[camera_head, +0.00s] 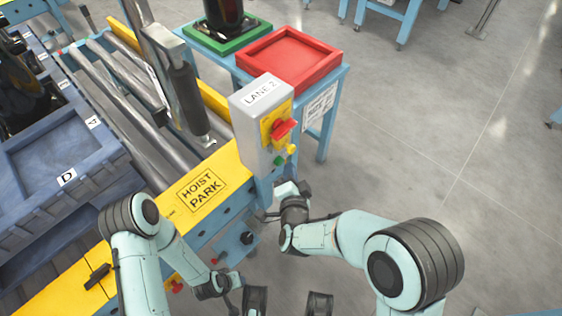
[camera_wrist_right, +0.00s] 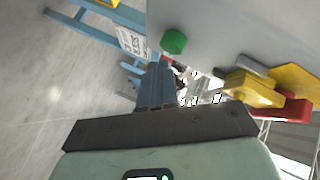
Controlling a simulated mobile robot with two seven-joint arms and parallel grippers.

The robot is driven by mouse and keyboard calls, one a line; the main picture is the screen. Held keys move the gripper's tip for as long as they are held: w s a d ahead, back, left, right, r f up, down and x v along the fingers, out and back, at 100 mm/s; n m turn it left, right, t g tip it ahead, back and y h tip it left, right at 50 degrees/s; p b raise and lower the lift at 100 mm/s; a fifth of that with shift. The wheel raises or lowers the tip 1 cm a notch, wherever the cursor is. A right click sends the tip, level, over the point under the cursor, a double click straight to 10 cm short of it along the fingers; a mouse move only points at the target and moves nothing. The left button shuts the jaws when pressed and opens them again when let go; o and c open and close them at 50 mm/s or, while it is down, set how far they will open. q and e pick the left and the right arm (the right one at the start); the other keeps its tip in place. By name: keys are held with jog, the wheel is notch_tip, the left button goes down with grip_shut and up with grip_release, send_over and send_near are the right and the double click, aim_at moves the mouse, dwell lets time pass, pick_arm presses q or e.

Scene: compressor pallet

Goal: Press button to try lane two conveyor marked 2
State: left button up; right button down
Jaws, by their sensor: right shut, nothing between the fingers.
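A grey control box (camera_head: 262,120) labelled LANE 2 stands at the end of the yellow beam. Its face carries a red switch (camera_head: 283,129) on a yellow plate, a small yellow button (camera_head: 291,149) and a green button (camera_head: 279,160) lowest. My right gripper (camera_head: 290,190) is just below the box, shut and empty. In the right wrist view its fingers (camera_wrist_right: 157,82) point toward the box, with the green button (camera_wrist_right: 173,41) slightly beyond their tips; contact is not visible. My left gripper (camera_head: 218,286) hangs low near the beam's side; its fingers are unclear. I see no mark 2 on a button itself.
The yellow beam marked HOIST PARK (camera_head: 201,190) runs left of the box. A blue stand (camera_head: 326,120) behind it carries a red tray (camera_head: 327,78) and a green tray (camera_head: 203,43). A blue-grey pallet (camera_head: 75,150) lies on the rollers at left.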

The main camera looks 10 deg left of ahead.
jog(key=shift+w+a, duration=0.2)
jog(key=shift+a, duration=0.05)
jog(key=shift+w+a, duration=0.3)
jog(key=shift+a, duration=0.15)
dwell(1.0)
jog(key=shift+s+d, duration=0.6)
jog(key=shift+d, duration=0.15)
jog(key=shift+d, duration=0.1)
jog(key=s+d, duration=0.1)
jog(key=d, duration=0.1)
jog(key=s+d, duration=0.2)
jog(key=shift+b, duration=0.4)
dwell(0.6)
